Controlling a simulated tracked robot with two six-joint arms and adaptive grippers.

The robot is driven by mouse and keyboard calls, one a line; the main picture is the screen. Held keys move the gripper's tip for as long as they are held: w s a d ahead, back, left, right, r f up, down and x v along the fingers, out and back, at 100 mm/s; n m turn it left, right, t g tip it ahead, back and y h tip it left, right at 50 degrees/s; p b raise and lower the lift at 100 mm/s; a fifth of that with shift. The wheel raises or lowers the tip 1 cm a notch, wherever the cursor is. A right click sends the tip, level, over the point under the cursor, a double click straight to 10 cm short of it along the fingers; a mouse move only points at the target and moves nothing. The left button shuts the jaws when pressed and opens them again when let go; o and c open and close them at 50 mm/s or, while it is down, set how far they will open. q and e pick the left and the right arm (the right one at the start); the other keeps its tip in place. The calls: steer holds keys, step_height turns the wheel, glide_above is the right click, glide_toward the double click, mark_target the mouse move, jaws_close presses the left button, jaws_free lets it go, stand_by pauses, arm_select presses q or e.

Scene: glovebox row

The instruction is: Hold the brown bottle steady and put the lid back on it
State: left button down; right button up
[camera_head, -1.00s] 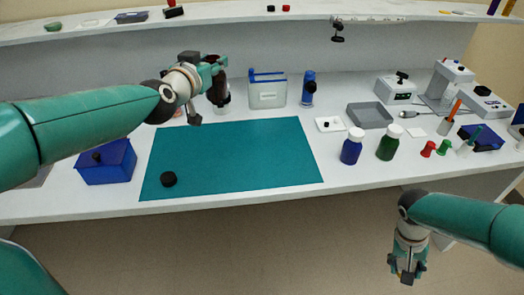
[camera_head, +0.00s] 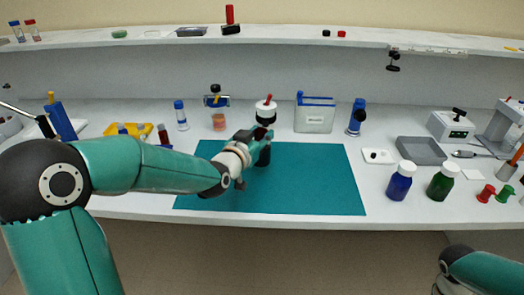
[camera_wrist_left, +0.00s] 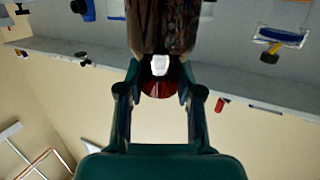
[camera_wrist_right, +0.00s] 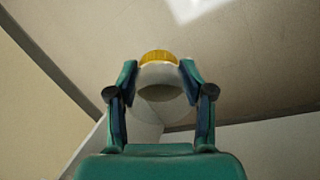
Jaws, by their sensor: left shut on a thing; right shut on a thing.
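The brown bottle (camera_wrist_left: 165,25) shows in the left wrist view as a dark brown, mottled body between my left fingertips. A small white piece and something red show below it. In the head view, my left gripper (camera_head: 262,148) is shut on the dark bottle over the back half of the teal mat (camera_head: 310,190). Whether it touches the mat is unclear. In the right wrist view, my right gripper (camera_wrist_right: 158,85) is shut on a pale round piece with a yellow ribbed part (camera_wrist_right: 158,57); I cannot tell if it is the lid. The bottle's opening is hidden.
A blue bottle (camera_head: 400,182) and green bottle (camera_head: 441,184) stand right of the mat, near a grey tray (camera_head: 421,151). The mat's right part is clear.

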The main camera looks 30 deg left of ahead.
arm_select(q)
steer(key=shift+f, duration=0.1)
steer(key=shift+f, duration=2)
arm_select(e)
steer(key=shift+f, duration=0.15)
arm_select(q)
steer(key=c, duration=0.8)
jaws_free()
steer(key=shift+o, duration=0.2)
steer(key=shift+s, duration=0.35)
arm_select(e)
steer(key=shift+f, duration=0.1)
arm_select(q)
steer(key=b+v, duration=0.2)
steer(key=v, duration=0.9)
steer(key=shift+s, duration=0.2)
arm_select(e)
steer(key=shift+f, duration=0.7)
arm_select(q)
steer(key=shift+d, duration=0.15)
